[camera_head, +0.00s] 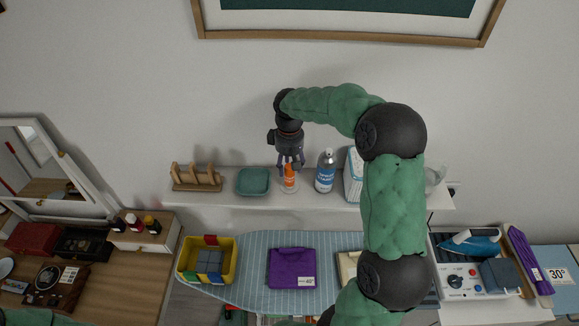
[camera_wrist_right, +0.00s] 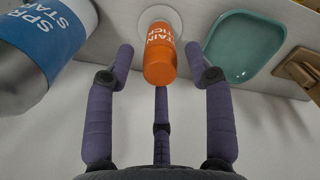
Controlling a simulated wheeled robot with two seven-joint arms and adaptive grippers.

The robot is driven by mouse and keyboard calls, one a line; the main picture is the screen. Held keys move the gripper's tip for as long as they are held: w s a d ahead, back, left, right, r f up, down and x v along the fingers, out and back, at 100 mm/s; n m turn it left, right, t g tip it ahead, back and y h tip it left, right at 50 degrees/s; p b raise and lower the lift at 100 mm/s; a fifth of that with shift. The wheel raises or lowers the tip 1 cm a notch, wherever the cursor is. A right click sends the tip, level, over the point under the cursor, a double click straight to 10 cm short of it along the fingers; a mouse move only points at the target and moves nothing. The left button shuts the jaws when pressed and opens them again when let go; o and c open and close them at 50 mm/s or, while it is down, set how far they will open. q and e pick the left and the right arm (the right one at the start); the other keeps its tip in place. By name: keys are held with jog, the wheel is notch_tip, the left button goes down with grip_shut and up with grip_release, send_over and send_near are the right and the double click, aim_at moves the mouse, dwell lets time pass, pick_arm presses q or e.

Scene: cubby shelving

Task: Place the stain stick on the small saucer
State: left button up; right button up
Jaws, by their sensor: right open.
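The orange stain stick (camera_head: 290,178) stands upright on the wall shelf. A small white round saucer (camera_head: 289,189) shows at its base, and the stick appears to stand on it. My right gripper (camera_head: 291,165) is just above the stick, pointing down. In the right wrist view my right gripper (camera_wrist_right: 159,54) is open, with fingers on both sides of the stain stick (camera_wrist_right: 160,60) and gaps between. The white saucer (camera_wrist_right: 160,12) shows behind the stick's base there. My left gripper is not in view.
On the shelf (camera_head: 225,200), a teal square dish (camera_head: 254,181) and a wooden rack (camera_head: 196,178) stand left of the stick. A blue-labelled spray bottle (camera_head: 325,172) stands close on its right, with a box (camera_head: 353,176) beyond. An ironing board (camera_head: 335,245) lies below.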

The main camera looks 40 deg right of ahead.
notch_tip(320, 180, up, 11)
jog(key=b, duration=0.1)
dwell(0.3)
